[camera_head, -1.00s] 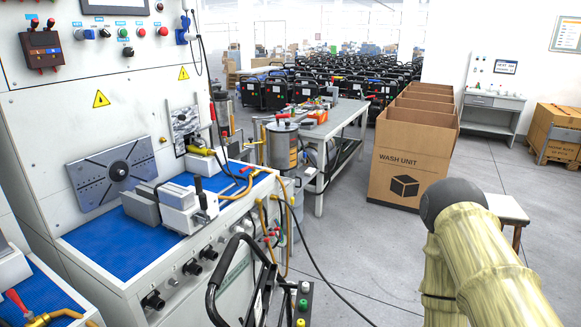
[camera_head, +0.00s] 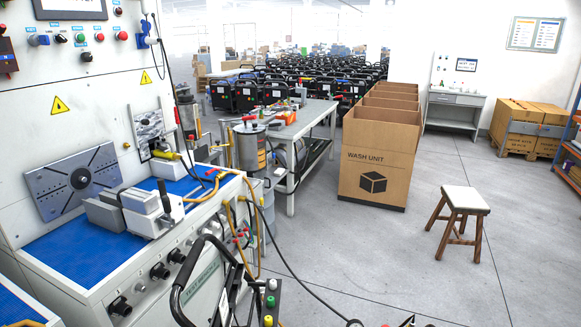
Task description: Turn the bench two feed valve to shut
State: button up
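A test bench (camera_head: 75,273) with a blue mat (camera_head: 85,243) fills the left of the head view. Small red and green fittings (camera_head: 241,236) show at its right end, beside orange hoses (camera_head: 232,215); they are too small to tell which is a valve or how it is set. A red-tipped fitting (camera_head: 211,171) lies on the bench's right end, by the hose. I cannot tell which bench is number two, and no feed valve is clearly identified. My gripper is not in view.
A "WASH UNIT" carton (camera_head: 380,165) stands mid-floor, with a wooden stool (camera_head: 460,215) to its right. A steel canister (camera_head: 250,150) stands beside a grey table (camera_head: 310,118). A black-handled frame (camera_head: 185,285) and dark cable (camera_head: 300,280) are in front. The right floor is largely clear.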

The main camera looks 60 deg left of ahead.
aim_at(207, 173)
jog(key=z, duration=0.55)
jog(key=i, duration=3.95)
jog(key=u, duration=2.65)
jog(key=i, duration=2.9)
jog(key=u, duration=2.1)
